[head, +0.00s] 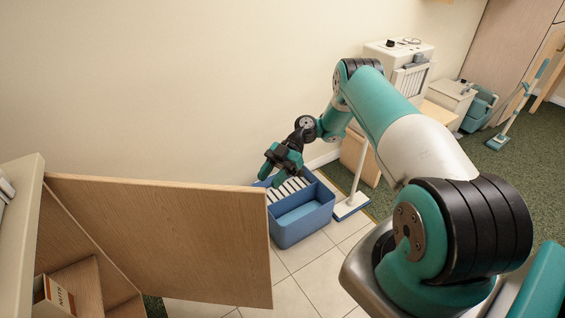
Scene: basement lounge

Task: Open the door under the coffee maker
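A light wooden door (165,235) stands swung wide open from the cabinet (75,245) at the lower left. Its free edge points right, toward the blue crate. Inside the cabinet a shelf and a box marked "NUTS" (52,297) show. A small part of a white object (5,190) stands on the cabinet top at the left edge; I cannot tell if it is the coffee maker. My gripper (270,174) is beyond the door's upper right corner, above the crate. It looks apart from the door. Its fingers are too small to tell open from shut.
A blue crate (305,222) with white items stands on the tiles just right of the door. A white machine (400,55), a low white cabinet (450,100) and a mop (498,142) are farther back. Tiles in front are clear.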

